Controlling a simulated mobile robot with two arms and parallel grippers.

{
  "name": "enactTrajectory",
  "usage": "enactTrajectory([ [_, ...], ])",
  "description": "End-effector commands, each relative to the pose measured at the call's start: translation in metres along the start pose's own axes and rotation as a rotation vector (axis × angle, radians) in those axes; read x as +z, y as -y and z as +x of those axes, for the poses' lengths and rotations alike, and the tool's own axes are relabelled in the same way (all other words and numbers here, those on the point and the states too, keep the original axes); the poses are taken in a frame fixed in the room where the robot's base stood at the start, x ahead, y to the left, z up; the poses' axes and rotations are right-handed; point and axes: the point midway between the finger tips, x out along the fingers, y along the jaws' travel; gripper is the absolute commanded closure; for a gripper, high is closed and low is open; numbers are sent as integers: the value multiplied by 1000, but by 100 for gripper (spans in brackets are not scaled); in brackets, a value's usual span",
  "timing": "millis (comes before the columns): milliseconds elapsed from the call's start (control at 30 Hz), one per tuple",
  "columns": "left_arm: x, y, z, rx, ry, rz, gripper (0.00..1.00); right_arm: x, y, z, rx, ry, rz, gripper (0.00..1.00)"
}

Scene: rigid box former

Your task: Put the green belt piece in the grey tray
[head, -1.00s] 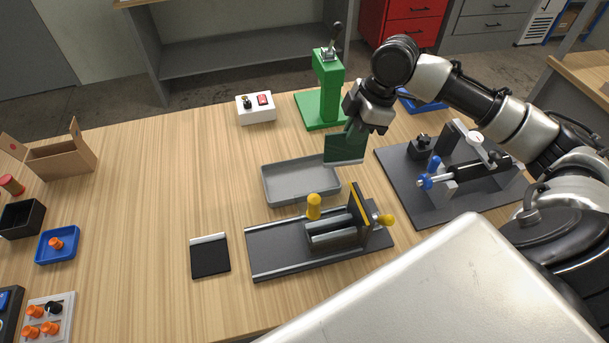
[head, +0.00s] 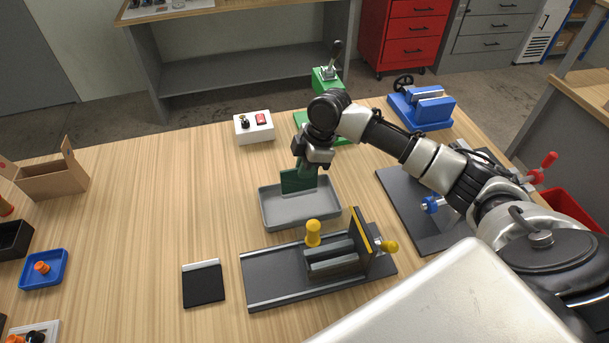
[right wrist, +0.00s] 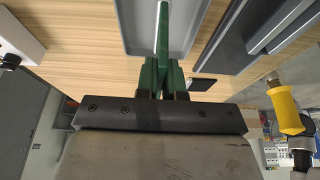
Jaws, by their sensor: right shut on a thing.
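The green belt piece (head: 298,180) hangs from my right gripper (head: 313,160), which is shut on it. In the head view the piece is upright over the back part of the grey tray (head: 302,211). I cannot tell whether its lower edge touches the tray floor. The right wrist view shows the green piece edge-on (right wrist: 162,35) in front of the tray (right wrist: 185,25), with the gripper's fingers (right wrist: 163,75) around it. The tray looks otherwise empty. My left gripper is not in view.
A dark fixture with yellow knobs (head: 285,279) stands in front of the tray. A green press (head: 322,84) is behind it, a white switch box (head: 254,127) behind left, a blue vise (head: 421,108) at back right. A black pad (head: 203,286) lies front left. The table left of the tray is clear.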

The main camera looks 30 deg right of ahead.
Motion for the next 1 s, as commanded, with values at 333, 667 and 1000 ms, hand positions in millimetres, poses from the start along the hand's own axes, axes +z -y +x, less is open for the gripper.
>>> enactTrajectory([
  [333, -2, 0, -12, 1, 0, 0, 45, 8, -2, 36, -1, 0, 1, 100],
  [667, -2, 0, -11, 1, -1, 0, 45, 10, -2, 42, 1, 1, -1, 100],
  [1000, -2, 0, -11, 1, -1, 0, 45, 11, -2, 44, 1, 1, 0, 66],
])
